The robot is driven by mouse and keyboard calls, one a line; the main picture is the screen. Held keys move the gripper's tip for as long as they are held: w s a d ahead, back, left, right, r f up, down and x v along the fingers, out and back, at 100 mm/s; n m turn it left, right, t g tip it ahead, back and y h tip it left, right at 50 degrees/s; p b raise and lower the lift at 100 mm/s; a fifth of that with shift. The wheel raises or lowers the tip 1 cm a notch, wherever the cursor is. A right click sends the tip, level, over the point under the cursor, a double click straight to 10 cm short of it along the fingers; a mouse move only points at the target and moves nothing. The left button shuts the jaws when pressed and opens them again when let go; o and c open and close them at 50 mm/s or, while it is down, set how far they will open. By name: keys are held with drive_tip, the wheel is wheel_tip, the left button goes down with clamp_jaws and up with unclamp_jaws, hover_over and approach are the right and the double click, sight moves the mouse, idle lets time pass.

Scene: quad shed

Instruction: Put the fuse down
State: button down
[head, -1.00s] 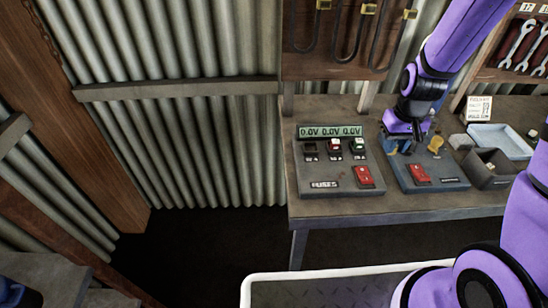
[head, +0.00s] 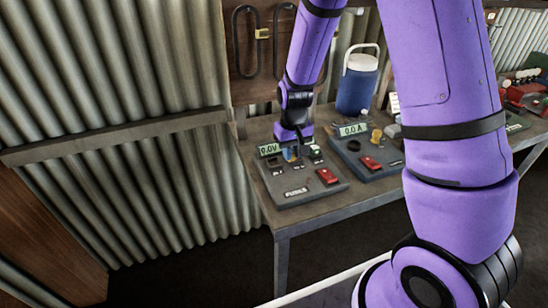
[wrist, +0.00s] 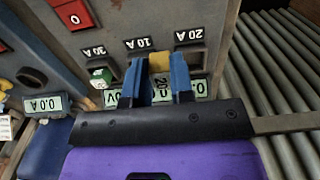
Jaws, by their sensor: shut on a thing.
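My gripper (wrist: 157,85) is shut on a yellow fuse (wrist: 159,62), with the number 20 showing between its blue fingers. In the wrist view the fuse is over the fuse panel (wrist: 165,18), near the 10 A and 20 A labels. I cannot tell whether it touches the panel. A dark slot is partly visible by the 20 A label (wrist: 188,36). A green fuse (wrist: 100,77) sits at the 30 A position. In the head view my gripper (head: 291,154) is over the back of the same panel, and the held fuse is hard to make out.
The fuse panel has a red switch (head: 328,176). A second panel (head: 350,160) with a yellow knob (head: 377,134) and another red switch stands to its right. A blue jug (head: 357,88) stands behind. Corrugated wall (head: 170,190) fills the left.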

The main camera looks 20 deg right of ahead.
drive_tip(key=w+a, duration=0.3)
drive_tip(key=shift+w+a+f, duration=0.1)
drive_tip(key=shift+w+f, duration=0.05)
drive_tip(key=shift+f, duration=0.1)
drive_tip(key=shift+w+a+f, duration=0.15)
drive_tip(key=shift+f, duration=0.75)
drive_tip(key=shift+w+a+f, duration=0.15)
drive_tip(key=shift+f, duration=0.75)
drive_tip(key=c, duration=1)
unclamp_jaws()
drive_tip(key=shift+f, duration=0.1)
